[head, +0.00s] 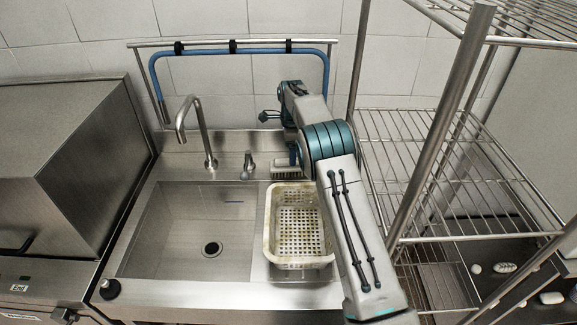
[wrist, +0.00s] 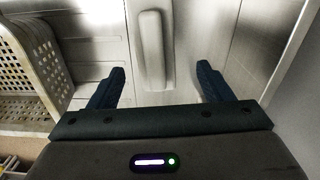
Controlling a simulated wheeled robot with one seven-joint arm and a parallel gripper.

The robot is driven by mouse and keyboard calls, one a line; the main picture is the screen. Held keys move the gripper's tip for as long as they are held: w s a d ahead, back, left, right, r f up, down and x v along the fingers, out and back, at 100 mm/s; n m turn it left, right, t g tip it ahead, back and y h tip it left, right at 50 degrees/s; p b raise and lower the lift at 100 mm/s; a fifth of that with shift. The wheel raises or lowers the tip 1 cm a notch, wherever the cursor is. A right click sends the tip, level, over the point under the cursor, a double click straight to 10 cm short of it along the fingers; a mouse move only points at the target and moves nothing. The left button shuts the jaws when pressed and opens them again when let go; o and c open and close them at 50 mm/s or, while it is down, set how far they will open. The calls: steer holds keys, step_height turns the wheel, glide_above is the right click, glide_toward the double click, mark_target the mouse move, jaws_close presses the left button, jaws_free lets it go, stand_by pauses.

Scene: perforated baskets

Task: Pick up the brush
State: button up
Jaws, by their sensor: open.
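The brush (wrist: 152,50) shows in the wrist view as a pale, long handle on a light block. It lies between my gripper's two dark fingers, with a gap on each side. My gripper (wrist: 160,74) is open and empty. In the head view the brush (head: 284,172) sits on the steel counter behind the basket, partly hidden by my arm. My gripper is mostly hidden by the arm there. I cannot tell exactly how high the fingers are above the brush.
A cream perforated basket (head: 270,238) stands in front of the brush; it also shows at the left of the wrist view (wrist: 22,75). The sink (head: 165,225) and faucet (head: 205,135) are to the left. A wire shelf rack (head: 415,150) stands close on the right.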

mark_target(279, 165)
steer(key=f, duration=0.1)
steer(key=f+p, duration=0.1)
steer(key=f, duration=0.1)
steer(key=a+f+p, duration=0.1)
steer(key=f, duration=0.1)
steer(key=shift+s+f, duration=0.2)
steer(key=shift+s, duration=0.15)
steer(key=shift+f, duration=0.45)
steer(key=c, duration=1.1)
